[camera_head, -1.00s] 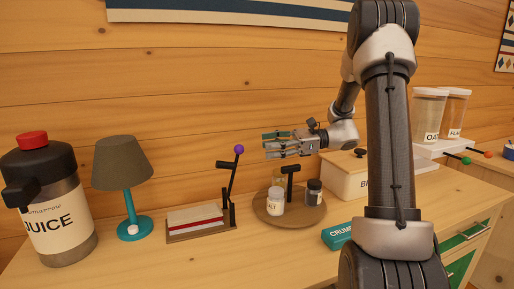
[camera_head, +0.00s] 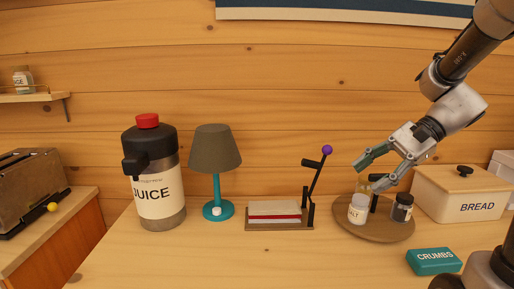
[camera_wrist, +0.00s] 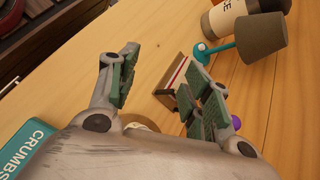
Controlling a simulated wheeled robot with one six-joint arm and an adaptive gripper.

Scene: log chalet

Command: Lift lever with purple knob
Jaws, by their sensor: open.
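The lever (camera_head: 317,179) is a black rod with a purple knob (camera_head: 327,150) at its upper end. It leans up to the right from the right end of a brown base (camera_head: 260,226) that holds a white and red block. My gripper (camera_head: 368,174) is open and empty, to the right of the knob and above the round wooden tray (camera_head: 350,222). In the wrist view my gripper (camera_wrist: 160,80) has its fingers spread. The purple knob (camera_wrist: 236,122) shows there just beyond the right finger, which hides most of the lever.
A salt jar (camera_head: 357,209) and a dark-lidded jar (camera_head: 402,208) stand on the tray under my gripper. A teal lamp (camera_head: 217,170) and a juice jug (camera_head: 157,175) stand left of the lever. A bread box (camera_head: 462,194) and a teal crumbs box (camera_head: 434,261) are at right. The front counter is clear.

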